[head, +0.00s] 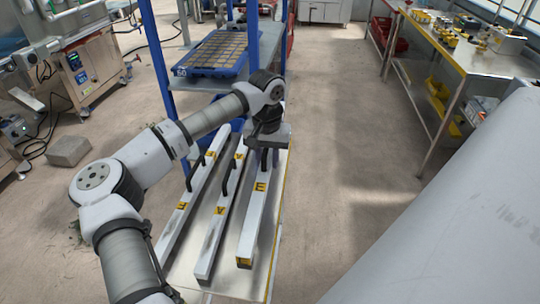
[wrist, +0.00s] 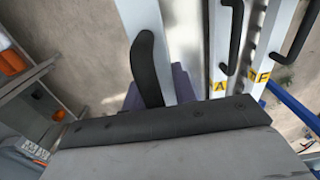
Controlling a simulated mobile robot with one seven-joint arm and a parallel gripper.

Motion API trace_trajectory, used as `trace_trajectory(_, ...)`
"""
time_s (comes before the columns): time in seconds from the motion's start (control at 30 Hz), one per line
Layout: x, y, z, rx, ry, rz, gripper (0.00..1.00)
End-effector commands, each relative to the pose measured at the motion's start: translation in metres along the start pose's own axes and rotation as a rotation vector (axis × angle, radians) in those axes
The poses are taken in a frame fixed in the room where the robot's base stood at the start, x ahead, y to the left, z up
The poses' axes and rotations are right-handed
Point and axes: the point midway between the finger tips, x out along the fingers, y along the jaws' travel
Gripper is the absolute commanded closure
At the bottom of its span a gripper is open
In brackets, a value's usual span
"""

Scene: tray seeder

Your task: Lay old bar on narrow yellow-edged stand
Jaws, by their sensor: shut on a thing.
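Three long pale bars with black handles and yellow letter labels lie side by side over a narrow pale stand with a yellow edge (head: 285,200). The left bar (head: 172,228) is marked F, the middle bar (head: 208,250) A, and the right bar (head: 250,225) has a label like E. Which one is the old bar I cannot tell. My gripper (head: 264,152) is over the far part of the right bar, shut on its handle. In the wrist view the black handle (wrist: 148,65) rises beside the partly hidden fingers. Whether the right bar touches the stand is unclear.
A blue rack (head: 161,60) with a blue-framed tray (head: 215,52) stands behind the stand. A yellow-edged bench (head: 462,60) with parts and bins is at the right. A grey block (head: 69,149) lies on the floor at left. The floor between stand and bench is clear.

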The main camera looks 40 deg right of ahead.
Motion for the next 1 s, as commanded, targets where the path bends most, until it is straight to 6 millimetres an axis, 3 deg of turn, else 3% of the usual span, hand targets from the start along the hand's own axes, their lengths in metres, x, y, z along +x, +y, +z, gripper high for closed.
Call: trace_trajectory(1.0,0.093,0.000,0.000,0.000,0.001,-0.001,0.96)
